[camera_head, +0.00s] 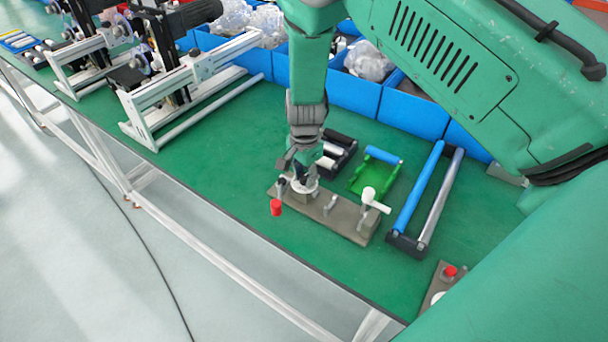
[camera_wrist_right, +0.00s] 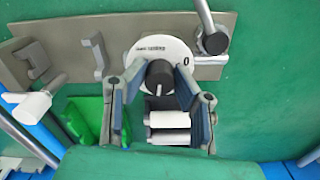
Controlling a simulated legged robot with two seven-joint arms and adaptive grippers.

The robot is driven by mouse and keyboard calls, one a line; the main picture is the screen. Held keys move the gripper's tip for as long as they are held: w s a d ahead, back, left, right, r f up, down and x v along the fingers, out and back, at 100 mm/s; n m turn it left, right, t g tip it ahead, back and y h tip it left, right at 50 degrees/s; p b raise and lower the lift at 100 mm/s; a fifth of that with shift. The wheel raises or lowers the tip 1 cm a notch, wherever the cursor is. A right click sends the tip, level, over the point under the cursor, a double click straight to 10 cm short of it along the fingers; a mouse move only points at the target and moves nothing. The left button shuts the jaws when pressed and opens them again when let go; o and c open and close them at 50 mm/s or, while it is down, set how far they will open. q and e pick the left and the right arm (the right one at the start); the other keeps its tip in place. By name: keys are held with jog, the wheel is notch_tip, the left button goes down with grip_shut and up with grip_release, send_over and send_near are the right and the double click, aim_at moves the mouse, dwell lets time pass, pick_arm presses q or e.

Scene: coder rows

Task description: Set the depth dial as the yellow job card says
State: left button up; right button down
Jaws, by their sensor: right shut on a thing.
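The depth dial is a white disc (camera_wrist_right: 150,55) with a dark round knob (camera_wrist_right: 159,74), on a grey-brown plate (camera_head: 346,223). A "0" shows on the disc's right side and small print on its upper left, too small to read. A pale line on the knob points toward the bottom of the wrist view. My right gripper (camera_head: 302,180) is over the dial, its two fingers (camera_wrist_right: 160,84) shut on the knob from both sides. The head view shows only the disc's white edge under the gripper. No yellow job card shows. My left gripper is not in view.
The plate also carries a red-knobbed lever (camera_head: 276,207), a small bracket (camera_head: 330,204) and a white-handled lever (camera_head: 373,200). A green frame (camera_head: 372,173) and a blue-and-grey roller frame (camera_head: 419,205) lie behind and right. Blue bins (camera_head: 350,93) line the back. Green bench is clear in front-left.

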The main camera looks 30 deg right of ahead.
aim_at(304, 175)
jog(key=shift+w+r, duration=0.1)
jog(key=shift+w, duration=0.05)
dwell(0.3)
jog(key=c, duration=1.3)
grip_release()
notch_tip(304, 175, up, 12)
jog(key=shift+f, duration=0.15)
